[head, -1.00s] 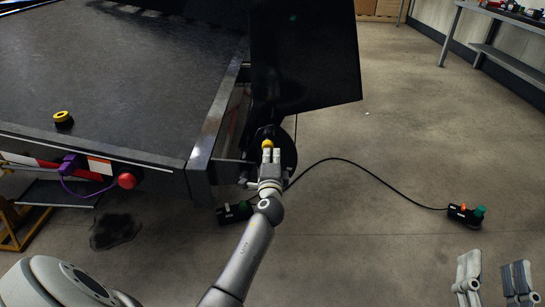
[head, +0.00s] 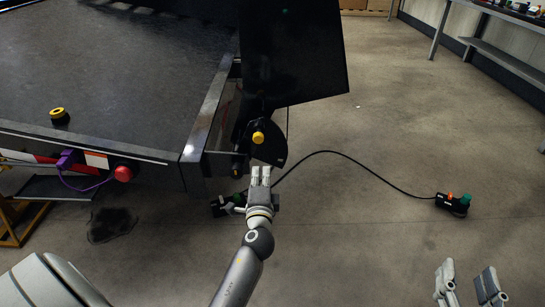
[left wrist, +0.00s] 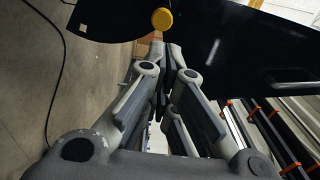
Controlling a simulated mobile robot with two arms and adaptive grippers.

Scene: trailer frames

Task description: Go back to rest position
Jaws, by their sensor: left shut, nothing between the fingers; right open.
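My left gripper (head: 261,176) is shut and empty, a little below the yellow knob (head: 258,137) on the black bracket at the trailer's rear corner. A gap shows between the fingertips and the knob. In the left wrist view the closed fingers (left wrist: 168,52) point toward the black panel, with the yellow knob (left wrist: 162,19) beyond them. My right gripper (head: 468,287) is open and empty over the floor at the bottom right. Its lower part is cut off by the frame edge.
The trailer bed (head: 120,75) fills the upper left, with a raised black panel (head: 292,55) at its corner. A workbench (head: 500,50) stands far right.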

